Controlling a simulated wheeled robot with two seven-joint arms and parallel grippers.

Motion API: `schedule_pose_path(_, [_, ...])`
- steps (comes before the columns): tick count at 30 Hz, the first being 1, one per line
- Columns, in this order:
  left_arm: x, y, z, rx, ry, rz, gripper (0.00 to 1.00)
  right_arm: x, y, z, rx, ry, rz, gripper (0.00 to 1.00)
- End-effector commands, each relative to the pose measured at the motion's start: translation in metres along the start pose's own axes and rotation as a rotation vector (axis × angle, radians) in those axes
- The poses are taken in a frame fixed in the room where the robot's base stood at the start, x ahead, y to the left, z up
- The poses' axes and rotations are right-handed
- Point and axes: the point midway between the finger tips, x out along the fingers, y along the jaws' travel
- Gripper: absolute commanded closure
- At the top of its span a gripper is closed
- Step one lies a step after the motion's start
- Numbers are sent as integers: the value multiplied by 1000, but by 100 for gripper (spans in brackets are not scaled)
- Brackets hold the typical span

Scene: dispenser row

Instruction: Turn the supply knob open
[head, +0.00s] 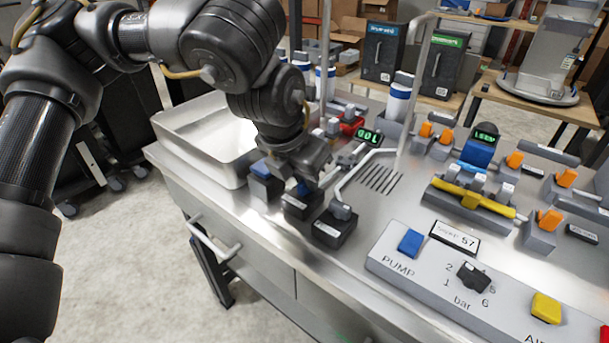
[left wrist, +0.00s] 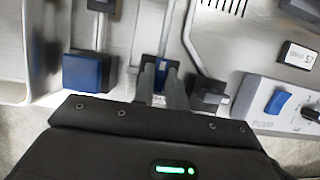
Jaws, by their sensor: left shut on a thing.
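My left gripper (head: 306,180) reaches down from above onto the middle of three small dark blocks along the near edge of the steel counter. In the left wrist view the fingers (left wrist: 163,88) stand on both sides of the knob (left wrist: 161,64). The fingers hide part of the knob, so its exact angle is hard to tell. Its label is not readable, so I cannot confirm from the text that it is the supply knob. My right gripper is not in view.
A bent metal pipe (head: 362,166) rises nearby. A steel basin (head: 205,140) is at left; the pump panel (head: 440,281) is at front right.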

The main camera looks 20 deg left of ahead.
Motion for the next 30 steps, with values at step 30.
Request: schedule_pose_path(30, [-1,0,0,-21,0,9,65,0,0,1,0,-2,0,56])
